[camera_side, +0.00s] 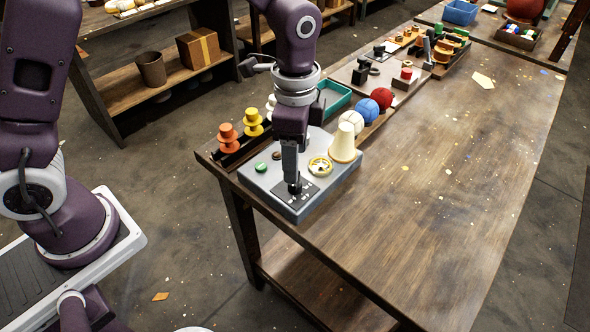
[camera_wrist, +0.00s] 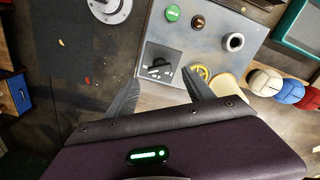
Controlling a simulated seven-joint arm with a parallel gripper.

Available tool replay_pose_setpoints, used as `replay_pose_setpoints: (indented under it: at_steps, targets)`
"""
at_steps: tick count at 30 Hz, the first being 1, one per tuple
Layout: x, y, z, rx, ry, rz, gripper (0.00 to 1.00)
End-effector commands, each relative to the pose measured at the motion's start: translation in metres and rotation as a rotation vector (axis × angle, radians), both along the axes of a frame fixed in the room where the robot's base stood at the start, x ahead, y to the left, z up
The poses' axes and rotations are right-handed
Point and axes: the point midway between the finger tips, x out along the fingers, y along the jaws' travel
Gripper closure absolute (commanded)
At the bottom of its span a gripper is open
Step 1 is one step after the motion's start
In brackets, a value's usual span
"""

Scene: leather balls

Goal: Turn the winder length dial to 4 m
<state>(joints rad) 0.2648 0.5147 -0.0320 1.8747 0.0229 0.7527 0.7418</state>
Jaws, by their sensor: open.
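The winder (camera_side: 288,207) is a grey box at the near left corner of the wooden table. Its length dial (camera_wrist: 158,64) is a black knob on a dark square panel (camera_wrist: 166,52) with small white marks, too small to read. In the side view my gripper (camera_side: 293,188) points down at this panel (camera_side: 311,190) and hides most of the dial. In the wrist view my open fingers (camera_wrist: 161,75) sit either side of the dial, with nothing held. I cannot tell whether they touch it or which mark it points at.
The winder also carries a green button (camera_side: 261,167), a small dark knob (camera_side: 276,155), a yellow handwheel (camera_side: 320,167) and a cream cone (camera_side: 344,143) close to my gripper. Orange and yellow spools (camera_side: 240,132) and several balls (camera_side: 367,110) stand behind. The table's right part is mostly clear.

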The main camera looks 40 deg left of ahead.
Motion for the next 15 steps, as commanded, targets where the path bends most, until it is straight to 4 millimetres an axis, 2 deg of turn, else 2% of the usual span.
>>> replay_pose_setpoints:
  at_steps: [3, 6, 9, 15]
  targets:
    - [-0.001, 0.000, -0.024, 0.001, 0.004, 0.001, 0.39]
    - [-0.001, 0.000, -0.039, 0.001, 0.003, 0.001, 0.39]
    - [-0.001, 0.001, -0.046, 0.000, 0.001, 0.002, 0.39]
    - [0.000, 0.001, -0.048, 0.000, -0.001, 0.003, 0.39]
